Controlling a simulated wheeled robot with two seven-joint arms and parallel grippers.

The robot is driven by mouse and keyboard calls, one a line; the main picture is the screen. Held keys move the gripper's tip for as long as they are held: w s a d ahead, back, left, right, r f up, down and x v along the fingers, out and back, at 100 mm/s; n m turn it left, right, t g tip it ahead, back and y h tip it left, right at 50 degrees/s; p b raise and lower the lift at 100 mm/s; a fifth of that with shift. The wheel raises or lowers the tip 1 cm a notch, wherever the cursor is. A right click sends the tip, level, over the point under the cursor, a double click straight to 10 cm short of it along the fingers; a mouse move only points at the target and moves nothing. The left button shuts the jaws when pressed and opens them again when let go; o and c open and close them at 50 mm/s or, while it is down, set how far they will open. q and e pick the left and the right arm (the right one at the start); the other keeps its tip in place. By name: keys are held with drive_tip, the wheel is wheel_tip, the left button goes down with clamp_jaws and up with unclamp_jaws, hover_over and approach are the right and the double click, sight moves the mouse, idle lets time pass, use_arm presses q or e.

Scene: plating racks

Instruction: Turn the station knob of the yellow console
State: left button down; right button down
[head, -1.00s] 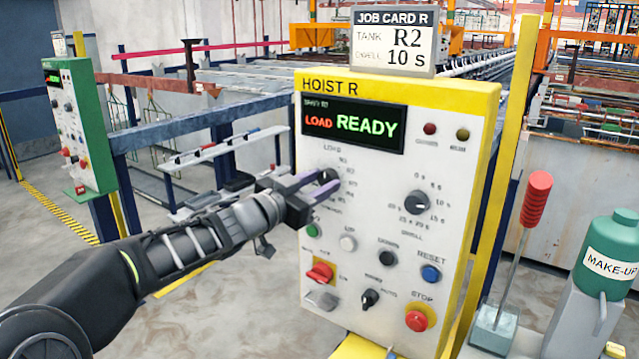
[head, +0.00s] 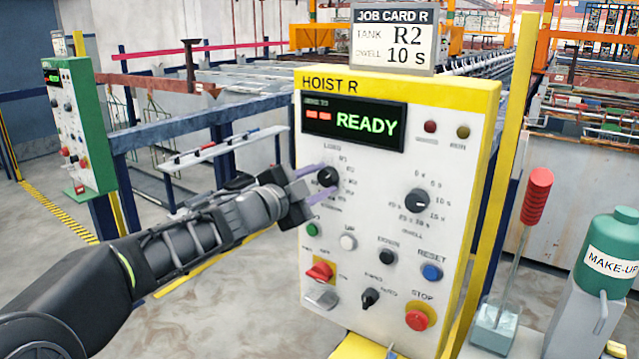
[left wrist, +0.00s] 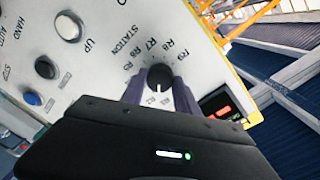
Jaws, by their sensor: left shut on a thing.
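The yellow-topped console labelled HOIST R (head: 355,250) stands in the middle of the head view. Its black station knob (head: 327,176) is at the upper left of the panel, under the display. In the left wrist view the knob (left wrist: 160,76) sits between my purple fingers, with a white pointer mark and the R-number scale around it. My left gripper (head: 322,181) is shut on the knob, one finger on each side. The display (head: 353,124) shows green READY beside red characters too blurred to read. My right gripper is out of view.
A job card (head: 393,40) above the console reads TANK R2, DWELL 10 S. A dwell knob (head: 417,200) and several buttons share the panel. A green console (head: 85,125) stands at left; a red-handled tool (head: 537,195) and green make-up bottle (head: 612,250) stand at right.

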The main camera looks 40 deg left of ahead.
use_arm(q)
drive_tip(key=shift+m+b, duration=0.3)
drive_tip(key=shift+m, duration=1)
drive_tip(key=shift+d, duration=0.1)
drive_tip(key=c, duration=0.9)
unclamp_jaws()
drive_tip(key=shift+s, duration=0.1)
drive_tip(key=s, duration=0.3)
drive_tip(key=s+p, duration=0.1)
drive_tip(key=s, duration=0.3)
drive_tip(key=shift+s+r, duration=0.2)
drive_tip(key=shift+s, duration=0.1)
